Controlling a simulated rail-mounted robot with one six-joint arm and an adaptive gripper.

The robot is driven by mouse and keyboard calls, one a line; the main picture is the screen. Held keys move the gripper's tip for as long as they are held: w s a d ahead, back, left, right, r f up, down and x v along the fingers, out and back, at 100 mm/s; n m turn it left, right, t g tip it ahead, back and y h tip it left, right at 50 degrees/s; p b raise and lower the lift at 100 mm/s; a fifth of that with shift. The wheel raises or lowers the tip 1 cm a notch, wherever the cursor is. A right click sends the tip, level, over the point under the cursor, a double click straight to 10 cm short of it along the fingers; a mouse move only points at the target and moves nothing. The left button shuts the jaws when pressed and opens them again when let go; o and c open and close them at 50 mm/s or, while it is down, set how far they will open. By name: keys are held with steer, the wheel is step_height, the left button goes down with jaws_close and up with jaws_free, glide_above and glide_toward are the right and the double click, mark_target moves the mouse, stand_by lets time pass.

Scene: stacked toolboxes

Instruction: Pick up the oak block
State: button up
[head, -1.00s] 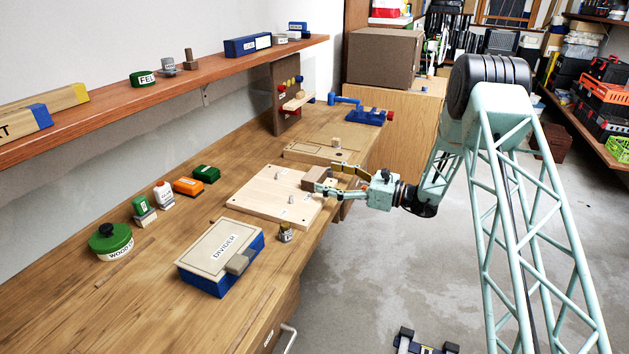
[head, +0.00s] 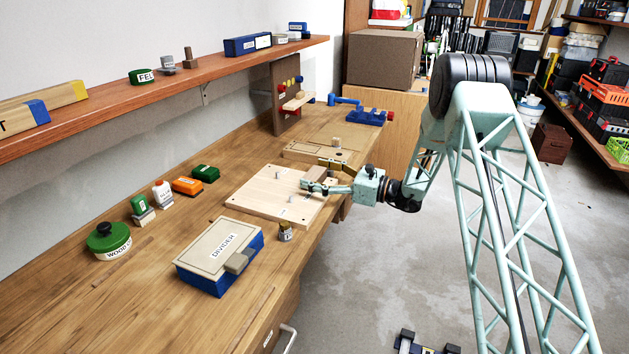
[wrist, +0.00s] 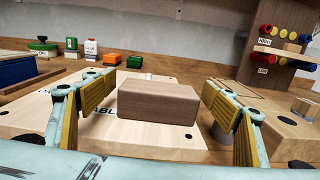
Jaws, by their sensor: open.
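The oak block, a plain brown wooden block (wrist: 158,103), sits on the pale wooden board (wrist: 45,118), with its long side across the wrist view. In the head view the block (head: 317,173) is partly hidden by my gripper (head: 313,176). In the wrist view my gripper (wrist: 158,95) is open, with one yellow-padded finger to the left of the block and one to the right. A gap shows between each pad and the block. The board (head: 262,200) also shows in the head view, with small metal pegs standing on it.
A blue DIVIDER box (head: 215,248) and a small labelled jar (head: 286,233) stand nearer on the bench. A wooden fixture (head: 310,151) and an upright panel with coloured knobs (head: 286,95) stand beyond the board. The bench's left part has free room.

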mark_target(315, 173)
stand_by(0.5)
steer(key=c, duration=1)
steer(key=shift+r, duration=0.1)
steer(key=shift+r+p, duration=0.6)
steer(key=shift+r, duration=1.15)
steer(key=s+d, duration=0.2)
steer(key=s, duration=0.3)
steer(key=s+d+r+p, duration=0.1)
steer(key=s, duration=0.4)
steer(key=s+d+p, duration=0.1)
steer(key=s+d, duration=0.1)
steer(key=s, duration=0.3)
steer(key=shift+d+r, duration=0.15)
steer(key=shift+d, duration=0.15)
